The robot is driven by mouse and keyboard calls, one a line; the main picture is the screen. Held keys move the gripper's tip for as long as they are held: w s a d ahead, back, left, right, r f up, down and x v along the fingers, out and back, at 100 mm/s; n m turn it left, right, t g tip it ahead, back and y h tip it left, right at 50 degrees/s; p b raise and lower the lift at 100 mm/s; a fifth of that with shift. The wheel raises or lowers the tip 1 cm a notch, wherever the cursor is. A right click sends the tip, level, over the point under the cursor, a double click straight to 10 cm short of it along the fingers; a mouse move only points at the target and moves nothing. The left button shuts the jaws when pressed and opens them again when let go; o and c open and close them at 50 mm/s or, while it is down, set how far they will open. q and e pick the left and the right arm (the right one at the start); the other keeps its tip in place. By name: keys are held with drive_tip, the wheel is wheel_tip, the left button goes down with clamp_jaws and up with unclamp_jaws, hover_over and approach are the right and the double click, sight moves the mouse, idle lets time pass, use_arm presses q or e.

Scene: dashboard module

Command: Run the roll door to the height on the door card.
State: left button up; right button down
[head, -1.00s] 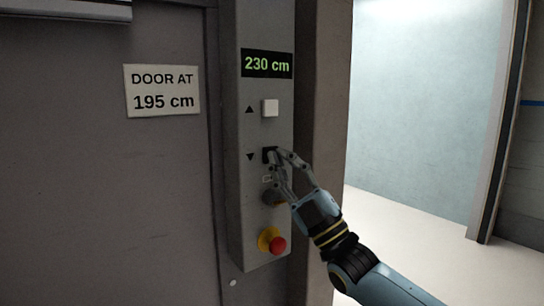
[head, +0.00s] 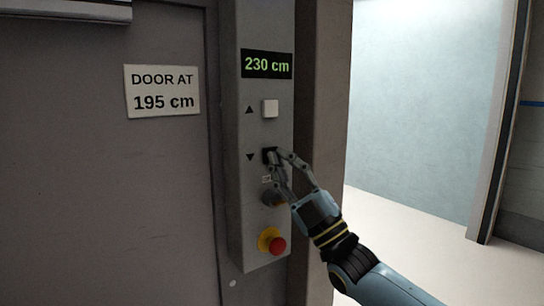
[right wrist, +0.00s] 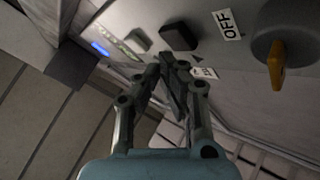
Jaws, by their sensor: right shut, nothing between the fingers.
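The door card (head: 162,90) on the grey wall reads "DOOR AT 195 cm". The display (head: 267,64) on the control box (head: 246,215) reads 230 cm. Under it are a white button (head: 270,108) beside an up arrow and a black button (head: 268,153) beside a down arrow. My right gripper (head: 272,158) is shut and empty, its fingertips at the black button and partly covering it. In the right wrist view the fingertips are close to the black button (right wrist: 179,37); I cannot tell whether they touch. My left gripper is not in view.
Lower on the box are a rotary switch with an orange handle (right wrist: 276,66), by an OFF label (right wrist: 227,25), and a red emergency button (head: 278,245) on a yellow base. The doorway at right is open, with a pale floor (head: 400,225) beyond.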

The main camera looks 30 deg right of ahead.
drive_tip(key=shift+w, duration=0.15)
drive_tip(key=shift+w, duration=0.25)
drive_tip(key=shift+w+b, duration=0.4)
drive_tip(key=shift+b, duration=0.05)
idle(0.6)
drive_tip(key=shift+s, duration=0.15)
idle(2.9)
drive_tip(key=shift+s+p, duration=0.45)
drive_tip(key=shift+s, duration=0.25)
drive_tip(key=s+p, duration=0.2)
drive_tip(key=s, duration=0.3)
drive_tip(key=shift+d, duration=0.2)
